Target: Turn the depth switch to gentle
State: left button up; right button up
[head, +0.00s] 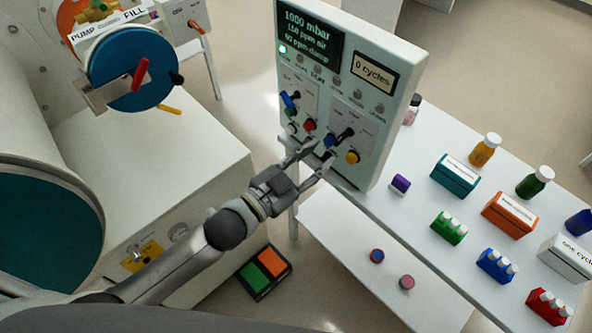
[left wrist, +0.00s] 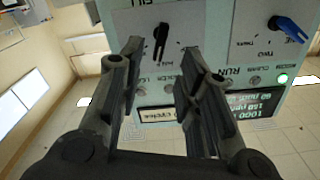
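The upright control panel (head: 340,85) carries two rotary switches on grey plates. One has a black lever (head: 342,135), which also shows in the left wrist view (left wrist: 160,42); the other has a blue lever (head: 288,99), at top right in the left wrist view (left wrist: 290,28). The plate labels are too small to read surely, so I cannot tell which switch sets depth. My left gripper (head: 312,160) is open and empty in front of the panel's lower part. In the left wrist view the black lever appears between its fingertips, apart from both. My right gripper is out of view.
Red (head: 309,125) and yellow (head: 353,157) buttons sit near the levers. The display (head: 310,35) reads 1000 mbar; the counter (head: 374,73) reads 0 cycles. Boxes and bottles stand on the white table (head: 395,215) at right. A green-orange pedal (head: 265,272) lies on the floor.

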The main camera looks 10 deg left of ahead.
pick_arm(q)
jog(key=shift+v, duration=2.95)
